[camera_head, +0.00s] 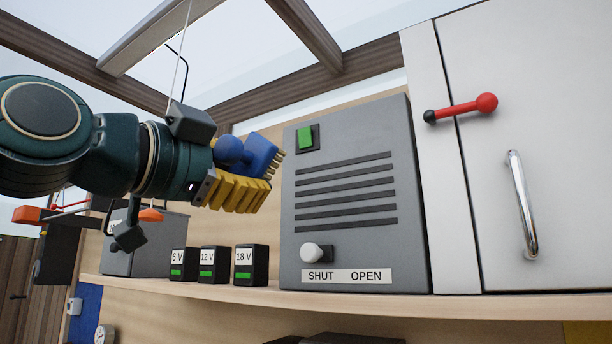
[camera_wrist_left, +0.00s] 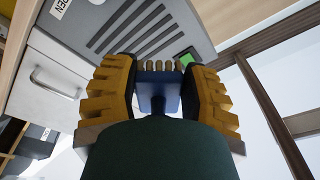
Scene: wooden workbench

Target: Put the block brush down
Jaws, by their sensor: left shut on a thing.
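The block brush (camera_head: 262,155) has a blue body and a row of tan bristle tufts along its far edge. My left gripper (camera_head: 245,180), with yellow ridged fingers, is shut on it and holds it in the air, above the shelf and just left of the grey vented box. In the left wrist view the blue brush (camera_wrist_left: 158,92) sits between the two yellow fingers (camera_wrist_left: 158,95), bristles pointing away from the wrist. Part of the brush is hidden behind the fingers. My right gripper is not in view.
The wooden shelf (camera_head: 200,290) carries several small black battery boxes (camera_head: 214,265), the grey vented box (camera_head: 350,200) with a white knob and SHUT/OPEN label, and another grey box (camera_head: 150,245) at left. A white cabinet (camera_head: 550,130) with a red-knobbed lever stands at right.

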